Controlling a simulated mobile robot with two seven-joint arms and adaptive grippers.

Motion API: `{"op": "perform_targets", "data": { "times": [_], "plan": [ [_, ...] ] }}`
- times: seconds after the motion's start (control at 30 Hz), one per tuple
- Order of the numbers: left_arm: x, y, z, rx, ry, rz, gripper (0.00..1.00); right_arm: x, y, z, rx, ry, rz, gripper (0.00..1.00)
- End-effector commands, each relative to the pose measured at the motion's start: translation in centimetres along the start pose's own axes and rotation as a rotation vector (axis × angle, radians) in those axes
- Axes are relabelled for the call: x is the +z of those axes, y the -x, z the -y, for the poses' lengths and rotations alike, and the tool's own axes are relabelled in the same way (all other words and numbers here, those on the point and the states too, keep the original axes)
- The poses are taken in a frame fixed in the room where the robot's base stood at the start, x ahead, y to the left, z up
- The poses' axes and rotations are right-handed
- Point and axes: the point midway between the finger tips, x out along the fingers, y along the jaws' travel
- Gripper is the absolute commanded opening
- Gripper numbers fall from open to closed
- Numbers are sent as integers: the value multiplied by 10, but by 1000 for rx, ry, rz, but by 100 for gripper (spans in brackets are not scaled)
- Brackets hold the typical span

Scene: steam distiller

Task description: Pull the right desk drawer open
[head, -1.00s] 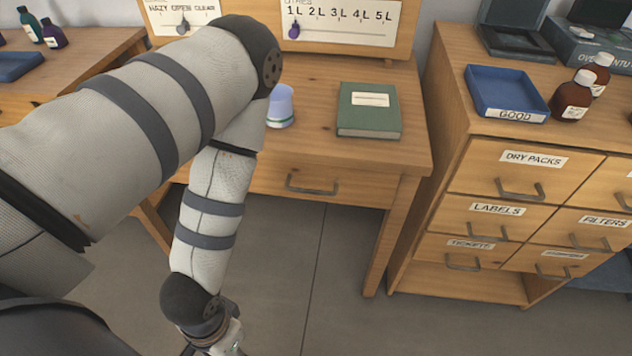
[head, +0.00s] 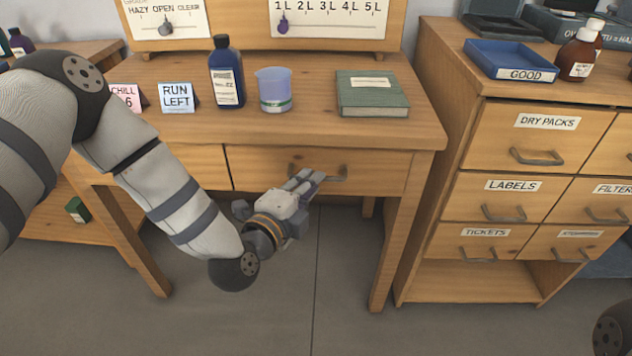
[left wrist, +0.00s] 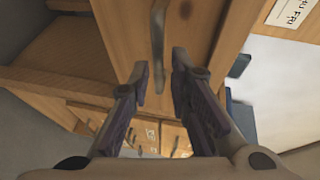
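The right desk drawer (head: 375,172) has a plain wooden front and looks shut, flush with the desk. Its grey bar handle (head: 332,176) is partly hidden by my left gripper (head: 308,180), which is just in front of it. In the left wrist view, the drawer front (left wrist: 190,25) fills the top middle and the handle (left wrist: 158,45) runs up and down the picture. My left gripper (left wrist: 160,75) is open and empty, its fingers on either side of the handle's line. I cannot tell whether the handle is between the fingertips. My right gripper is not in view.
On the desk (head: 420,130) stand a dark blue bottle (head: 226,75), a pale blue cup (head: 274,90), a green book (head: 372,93) and small signs (head: 177,97). A wooden cabinet (head: 435,150) with several labelled drawers stands close on the right. The floor (head: 330,300) in front is clear.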

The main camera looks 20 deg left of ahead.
Motion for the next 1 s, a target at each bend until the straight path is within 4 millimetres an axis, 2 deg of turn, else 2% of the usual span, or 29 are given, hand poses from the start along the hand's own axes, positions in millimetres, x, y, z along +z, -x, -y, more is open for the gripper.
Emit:
{"op": "perform_targets", "data": {
  "times": [0.1,0.3,0.5,0.6,0.87,1.0],
  "plan": [
    [0,-22,-4,3,1,2,18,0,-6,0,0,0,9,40],
    [0,-37,-2,4,1,0,18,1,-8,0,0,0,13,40],
    [0,-38,-2,4,1,0,18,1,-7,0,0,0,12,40],
    [0,-37,-2,4,1,0,0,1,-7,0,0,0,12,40],
    [-1,-37,-1,4,0,-1,0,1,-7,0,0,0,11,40],
    [-4,-33,1,3,-2,-4,0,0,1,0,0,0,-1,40]
  ]
}}
